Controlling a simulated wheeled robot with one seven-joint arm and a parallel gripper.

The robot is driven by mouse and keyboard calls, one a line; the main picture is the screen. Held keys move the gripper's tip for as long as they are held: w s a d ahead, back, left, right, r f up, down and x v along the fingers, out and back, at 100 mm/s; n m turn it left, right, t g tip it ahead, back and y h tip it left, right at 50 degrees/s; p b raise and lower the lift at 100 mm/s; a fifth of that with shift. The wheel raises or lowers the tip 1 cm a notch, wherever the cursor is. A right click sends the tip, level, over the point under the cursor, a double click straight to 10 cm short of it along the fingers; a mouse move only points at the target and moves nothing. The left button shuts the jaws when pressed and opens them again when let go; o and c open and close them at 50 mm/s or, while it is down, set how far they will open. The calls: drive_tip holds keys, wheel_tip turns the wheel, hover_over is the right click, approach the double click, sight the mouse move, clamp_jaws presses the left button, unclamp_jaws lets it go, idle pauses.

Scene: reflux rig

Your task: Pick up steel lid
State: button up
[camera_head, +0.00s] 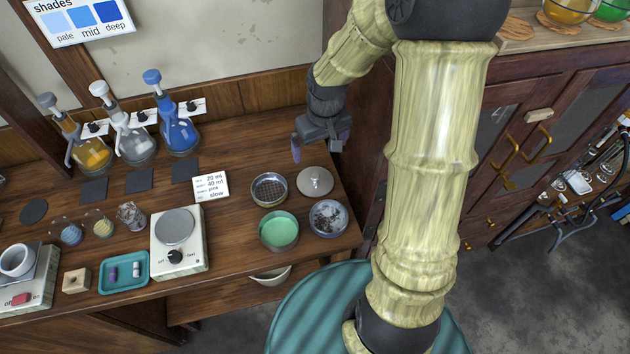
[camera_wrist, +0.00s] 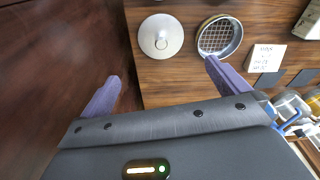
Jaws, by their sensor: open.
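The steel lid (camera_head: 315,181) is a pale round disc with a small knob in its middle. It lies flat on the wooden bench near the right end. In the wrist view the lid (camera_wrist: 160,36) is at the top, beyond my fingertips and between their lines. My gripper (camera_head: 319,152) is above the back right part of the bench, behind the lid and apart from it. In the wrist view my gripper (camera_wrist: 162,72) shows two purple fingers spread wide with nothing between them.
A mesh sieve dish (camera_head: 269,189) stands just left of the lid. A green dish (camera_head: 279,230) and a dish of dark bits (camera_head: 328,218) are in front. Flasks (camera_head: 178,130) stand at the back left.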

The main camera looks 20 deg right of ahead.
approach(315, 175)
wheel_tip(315, 175, down, 5)
drive_tip(key=shift+w+d+f, duration=0.1)
drive_tip(key=shift+f, duration=0.1)
drive_tip(key=shift+w+f+p, duration=0.25)
drive_tip(key=shift+f+p, duration=0.05)
drive_tip(key=shift+f, duration=1)
drive_tip(key=shift+w+f+p, duration=0.25)
drive_tip(key=shift+f, duration=1)
drive_tip(key=c, duration=0.7)
